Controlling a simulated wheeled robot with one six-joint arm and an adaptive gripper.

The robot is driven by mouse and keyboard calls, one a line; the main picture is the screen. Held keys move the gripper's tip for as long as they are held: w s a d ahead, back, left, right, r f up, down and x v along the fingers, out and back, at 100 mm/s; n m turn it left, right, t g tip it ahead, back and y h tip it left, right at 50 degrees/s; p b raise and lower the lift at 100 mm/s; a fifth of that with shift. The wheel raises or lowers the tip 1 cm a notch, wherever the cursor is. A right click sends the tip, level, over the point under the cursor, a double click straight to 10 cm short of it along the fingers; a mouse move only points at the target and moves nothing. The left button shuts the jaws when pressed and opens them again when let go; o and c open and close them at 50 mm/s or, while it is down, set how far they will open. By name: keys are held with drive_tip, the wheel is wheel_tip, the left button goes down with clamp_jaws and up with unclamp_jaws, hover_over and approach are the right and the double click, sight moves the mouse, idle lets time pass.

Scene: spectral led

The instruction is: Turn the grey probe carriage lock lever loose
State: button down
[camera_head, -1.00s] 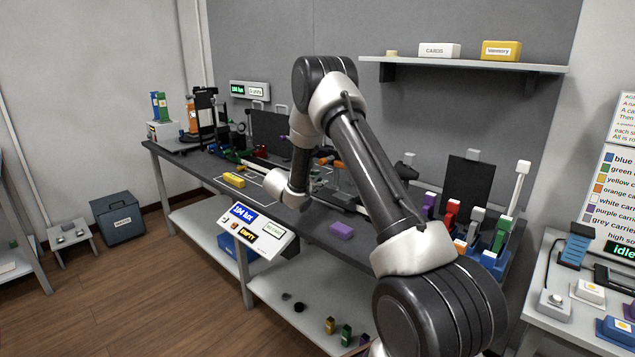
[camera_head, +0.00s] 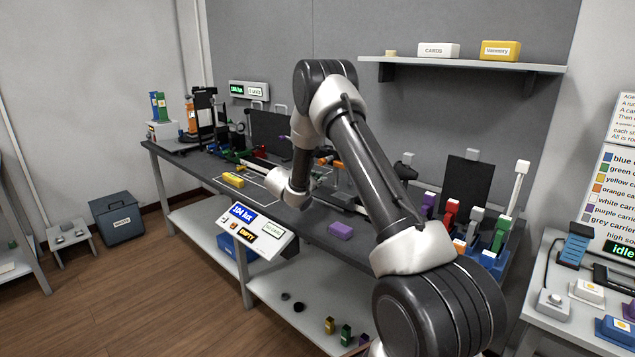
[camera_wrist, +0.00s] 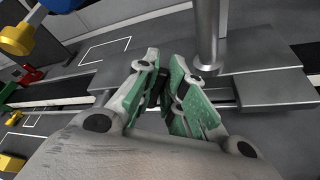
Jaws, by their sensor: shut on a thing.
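In the wrist view my gripper (camera_wrist: 168,92), with green finger pads, is closed low over the grey probe carriage (camera_wrist: 255,72). Its fingertips close around a small dark part, which I take to be the lock lever. The fingers hide most of it, so its angle cannot be told. A grey metal post (camera_wrist: 208,35) stands on the carriage just right of the fingers. In the head view my wrist is over the bench, and the arm hides the fingertips and lever.
The carriage sits across a dark rail (camera_wrist: 60,104) on the bench (camera_head: 205,168). A yellow block (camera_head: 233,180) and a purple block (camera_head: 341,230) lie on the bench. A sloped readout panel (camera_head: 257,232) is at the front edge. Colored upright levers (camera_head: 451,212) stand at right.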

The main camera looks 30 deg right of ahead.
drive_tip(key=w+a+n+g+h, duration=0.2)
drive_tip(key=w+n+g, duration=0.4)
drive_tip(key=n, duration=0.3)
drive_tip(key=shift+a, duration=0.15)
idle(0.6)
drive_tip(key=shift+f+n, duration=0.1)
drive_tip(key=shift+n, duration=0.2)
drive_tip(key=c, duration=1.5)
unclamp_jaws()
drive_tip(key=v, duration=1.2)
drive_tip(key=shift+w+a+f, duration=0.1)
drive_tip(key=shift+f, duration=0.05)
